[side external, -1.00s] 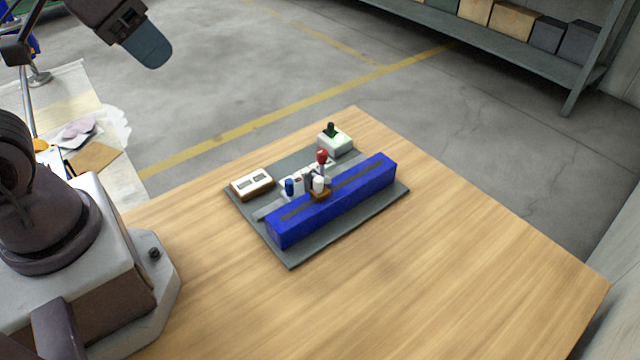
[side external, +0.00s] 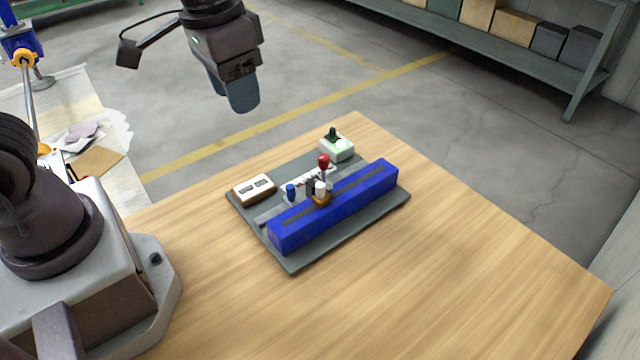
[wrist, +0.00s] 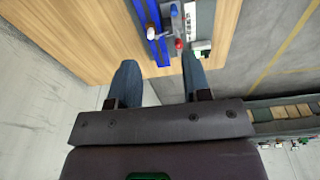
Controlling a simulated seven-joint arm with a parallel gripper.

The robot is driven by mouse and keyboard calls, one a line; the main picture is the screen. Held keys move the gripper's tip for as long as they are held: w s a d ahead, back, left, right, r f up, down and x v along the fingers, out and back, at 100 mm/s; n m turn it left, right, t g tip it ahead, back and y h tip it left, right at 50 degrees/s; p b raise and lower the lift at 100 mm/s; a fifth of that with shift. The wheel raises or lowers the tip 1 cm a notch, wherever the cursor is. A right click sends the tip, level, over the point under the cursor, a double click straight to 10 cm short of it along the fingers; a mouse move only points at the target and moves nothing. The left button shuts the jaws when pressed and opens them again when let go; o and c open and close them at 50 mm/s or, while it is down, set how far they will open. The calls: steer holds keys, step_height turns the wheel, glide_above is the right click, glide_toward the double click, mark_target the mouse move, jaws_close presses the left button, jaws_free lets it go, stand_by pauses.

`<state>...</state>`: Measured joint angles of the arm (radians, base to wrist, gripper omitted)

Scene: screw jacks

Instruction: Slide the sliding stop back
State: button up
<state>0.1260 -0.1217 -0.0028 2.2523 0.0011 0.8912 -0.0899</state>
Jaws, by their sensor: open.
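The sliding stop appears to be the small brown block with a white knob (side external: 321,198) on top of the long blue rail (side external: 368,186). It sits near the middle of the rail's dark slot. In the wrist view the white knob (wrist: 151,33) shows at the top, on the blue rail. My gripper (side external: 234,92) is open and empty, high above and to the left of the fixture in the side view. In the wrist view its two fingers (wrist: 160,82) are wide apart, with nothing between them and the fixture beyond their tips.
On the grey base plate (side external: 295,263) beside the rail stand a red-knobbed lever (side external: 323,161), a blue knob (side external: 291,191), a two-window panel (side external: 254,188) and a white box with a dark green top (side external: 338,148). The wooden table (side external: 440,260) is clear around the plate.

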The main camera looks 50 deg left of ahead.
steer(key=n+g, duration=0.2)
glide_above(320, 184)
steer(key=s, duration=0.2)
step_height(320, 184, down, 8)
steer(key=shift+w+n, duration=0.7)
steer(key=shift+w, duration=0.3)
steer(key=shift+t, duration=0.3)
step_height(320, 184, down, 12)
steer(key=shift+f, duration=0.2)
